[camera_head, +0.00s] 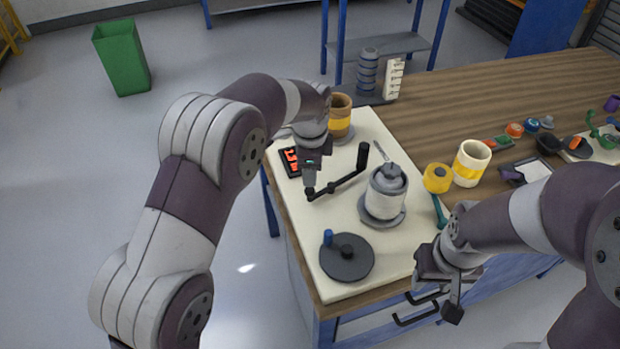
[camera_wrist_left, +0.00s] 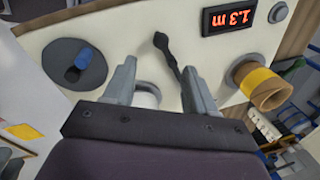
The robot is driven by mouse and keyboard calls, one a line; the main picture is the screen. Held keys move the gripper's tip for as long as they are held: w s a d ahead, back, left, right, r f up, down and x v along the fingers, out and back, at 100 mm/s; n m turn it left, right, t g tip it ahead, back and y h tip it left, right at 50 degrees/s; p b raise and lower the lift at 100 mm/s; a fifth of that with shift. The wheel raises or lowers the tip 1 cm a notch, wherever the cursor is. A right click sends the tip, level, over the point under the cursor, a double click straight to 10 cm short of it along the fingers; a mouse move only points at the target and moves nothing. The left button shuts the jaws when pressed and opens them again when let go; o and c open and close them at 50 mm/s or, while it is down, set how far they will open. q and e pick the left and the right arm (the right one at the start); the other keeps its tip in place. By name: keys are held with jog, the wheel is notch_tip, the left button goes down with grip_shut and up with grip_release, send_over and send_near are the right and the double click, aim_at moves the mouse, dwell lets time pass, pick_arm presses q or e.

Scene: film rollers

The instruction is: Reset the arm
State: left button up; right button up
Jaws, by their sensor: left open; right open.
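A black jointed arm (camera_head: 341,185) with an upright roller post at its far end lies on the cream panel (camera_head: 305,225) of the bench. My left gripper (camera_head: 311,188) is open over the near-left end of this arm; I cannot tell whether it touches. In the left wrist view the open fingers of my left gripper (camera_wrist_left: 160,80) point at the panel, and the black arm (camera_wrist_left: 168,55) shows between and beyond them. My right gripper (camera_head: 440,290) is open and empty, low at the panel's front right corner, near the bench's front edge.
On the panel are a grey spool (camera_head: 386,190), a dark disc with a blue knob (camera_head: 346,257), a red-digit display (camera_head: 291,161) and a brown-yellow roll (camera_head: 340,115). Yellow (camera_head: 437,178) and cream (camera_head: 471,163) rolls stand right. A green bin (camera_head: 121,57) stands on the floor.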

pick_arm(q)
jog(key=shift+r, duration=0.3)
jog(key=s+a+n, duration=0.4)
jog(key=s+n, duration=0.1)
jog(key=s, duration=0.3)
jog(key=s+a+f+n, duration=0.1)
jog(key=s+a+n, duration=0.3)
jog(key=s+n, duration=0.2)
jog(key=s+a+n, duration=0.4)
jog(key=s+n, duration=0.2)
jog(key=s, duration=0.4)
jog(key=shift+s+a+f+g, duration=0.2)
jog(key=shift+a+g, duration=0.1)
jog(key=shift+g, duration=0.1)
